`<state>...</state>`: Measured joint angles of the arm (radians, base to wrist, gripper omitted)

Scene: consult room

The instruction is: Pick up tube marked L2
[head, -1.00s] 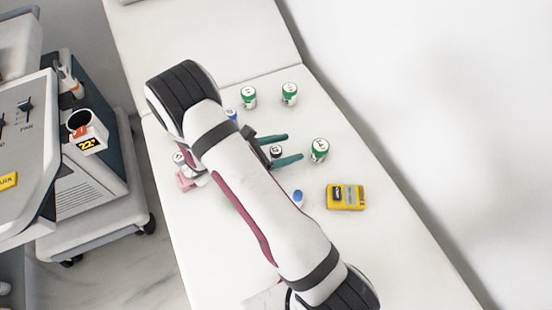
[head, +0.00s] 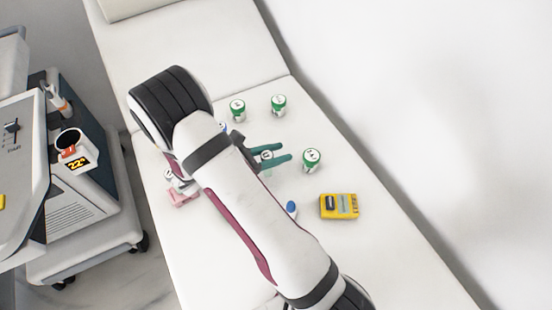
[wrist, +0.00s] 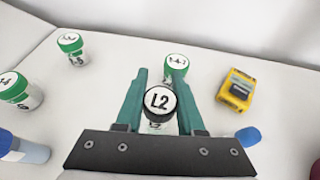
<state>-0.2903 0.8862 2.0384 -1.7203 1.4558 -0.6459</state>
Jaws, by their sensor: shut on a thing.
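The tube marked L2 (wrist: 159,102) has a white top label with a black rim and stands between my gripper's green fingers in the wrist view. My gripper (wrist: 158,82) is shut on it, one finger on each side. In the head view my gripper (head: 268,154) reaches out from behind my arm, and the L2 tube (head: 266,156) shows only in part between the fingers. Whether the tube touches the bed surface cannot be told.
Green-capped jars stand close by: one just beyond the fingertips (head: 311,160), two farther back (head: 238,110) (head: 279,105). A yellow device (head: 339,206) and a blue-capped item (head: 291,208) lie at the right. A pink object (head: 182,196) is left of my arm on the white bed (head: 400,270).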

